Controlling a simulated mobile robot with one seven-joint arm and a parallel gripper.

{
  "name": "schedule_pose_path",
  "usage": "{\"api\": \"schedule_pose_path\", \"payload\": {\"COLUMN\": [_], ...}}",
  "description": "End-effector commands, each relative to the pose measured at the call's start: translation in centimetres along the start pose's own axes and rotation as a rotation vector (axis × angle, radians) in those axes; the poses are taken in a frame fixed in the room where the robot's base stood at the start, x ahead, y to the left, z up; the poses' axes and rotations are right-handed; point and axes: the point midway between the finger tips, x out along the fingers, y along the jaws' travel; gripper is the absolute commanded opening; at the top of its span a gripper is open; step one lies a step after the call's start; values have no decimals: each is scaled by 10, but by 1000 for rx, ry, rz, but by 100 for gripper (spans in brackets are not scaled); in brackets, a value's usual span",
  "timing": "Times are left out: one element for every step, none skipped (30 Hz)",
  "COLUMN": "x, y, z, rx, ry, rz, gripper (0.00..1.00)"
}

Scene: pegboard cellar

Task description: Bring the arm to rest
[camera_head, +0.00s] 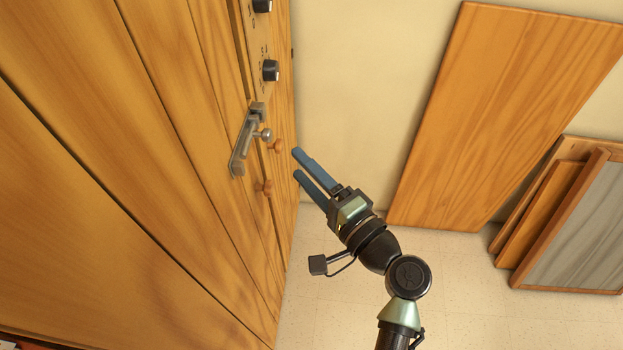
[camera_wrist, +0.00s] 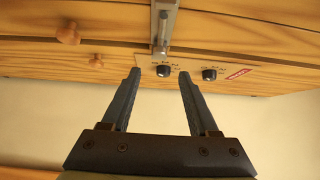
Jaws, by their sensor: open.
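My gripper (camera_head: 296,163) is open and empty, its two blue fingers pointing up and left toward the wooden cabinet front. In the head view a gap shows between the fingertips and the cabinet's wooden knobs. In the wrist view the fingers of my gripper (camera_wrist: 160,78) are spread apart with nothing between them. My arm reaches in from the bottom of the head view and is bent at the elbow joint.
The wooden cabinet (camera_head: 120,130) fills the left, with a metal latch (camera_head: 243,145), wooden knobs (camera_head: 266,187) and black dials (camera_head: 270,70). A large wooden board (camera_head: 500,110) and framed panels (camera_head: 575,220) lean on the wall at right. Open floor (camera_head: 470,300) lies below.

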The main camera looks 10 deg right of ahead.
Motion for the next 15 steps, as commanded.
{"api": "schedule_pose_path", "payload": {"x": [-7, -10, -13, -15, -16, -17, -18, -18, -18, -18, -18, -18, -18, -18, -18], "y": [2, 2, 1, 1, 1, 0, 0, 0, 0, 0, 0, 0, 0, 0, 0], "z": [0, 0, 0, 0, 0, 0, 0, 0, 0, 0, 0, 0, 0, 0, 0], "rx": [1, 0, 0, 0, 0, 0, 0, 0, 0, 0, 0, 0, 0, 0, 0], "ry": [1, 1, 1, 1, 1, 0, 0, 0, -1, -1, -1, -1, -1, 0, 0], "rz": [1, 1, 0, 0, 0, 0, 0, 0, 0, 0, 0, 0, 0, 0, 0], "gripper": [60, 60, 60, 60, 60, 60, 60, 60, 60, 60, 60, 60, 60, 60, 60]}}
